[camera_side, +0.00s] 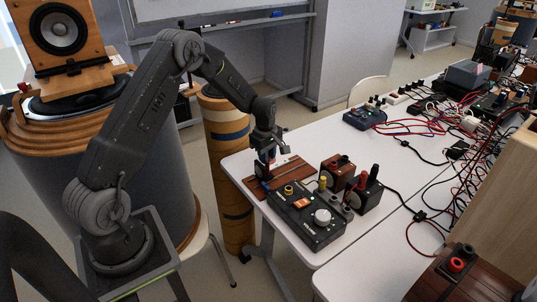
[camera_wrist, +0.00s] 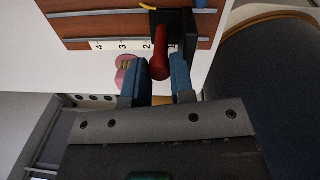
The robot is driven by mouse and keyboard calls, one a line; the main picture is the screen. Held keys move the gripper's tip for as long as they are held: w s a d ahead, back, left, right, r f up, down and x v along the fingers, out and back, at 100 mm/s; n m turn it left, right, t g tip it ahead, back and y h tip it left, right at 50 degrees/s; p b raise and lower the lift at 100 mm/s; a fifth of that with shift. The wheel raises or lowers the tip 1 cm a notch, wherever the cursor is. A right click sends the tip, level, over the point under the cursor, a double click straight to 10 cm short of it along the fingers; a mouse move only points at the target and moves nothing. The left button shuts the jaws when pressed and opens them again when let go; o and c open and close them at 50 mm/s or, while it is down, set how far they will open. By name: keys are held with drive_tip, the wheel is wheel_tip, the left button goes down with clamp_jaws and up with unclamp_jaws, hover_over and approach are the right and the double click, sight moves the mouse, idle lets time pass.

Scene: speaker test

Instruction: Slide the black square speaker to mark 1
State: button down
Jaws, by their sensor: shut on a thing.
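In the wrist view, the black square speaker (camera_wrist: 181,22) sits on a brown board (camera_wrist: 75,22) with metal rails. It is at the right end of a white number strip (camera_wrist: 110,45), beside the 1, which is partly hidden. A red peg (camera_wrist: 160,55) stands out from the speaker toward the camera. My gripper (camera_wrist: 161,64) has its blue fingers on either side of the peg, shut on it. In the side view, my gripper (camera_side: 267,158) points down over the left part of the brown board (camera_side: 290,176), and the speaker is hard to make out there.
A black control box (camera_side: 305,215) with knobs stands in front of the board. A brown box (camera_side: 335,172) and a black box (camera_side: 367,192) with terminals stand to its right. Cables and devices crowd the far right. The white table (camera_side: 345,145) is clear behind the board.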

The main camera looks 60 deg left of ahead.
drive_tip(key=c, duration=1)
unclamp_jaws()
drive_tip(key=shift+s, duration=0.25)
drive_tip(key=shift+o, duration=0.2)
wheel_tip(320, 180, up, 14)
drive_tip(key=shift+s, duration=0.25)
drive_tip(key=shift+f, duration=0.1)
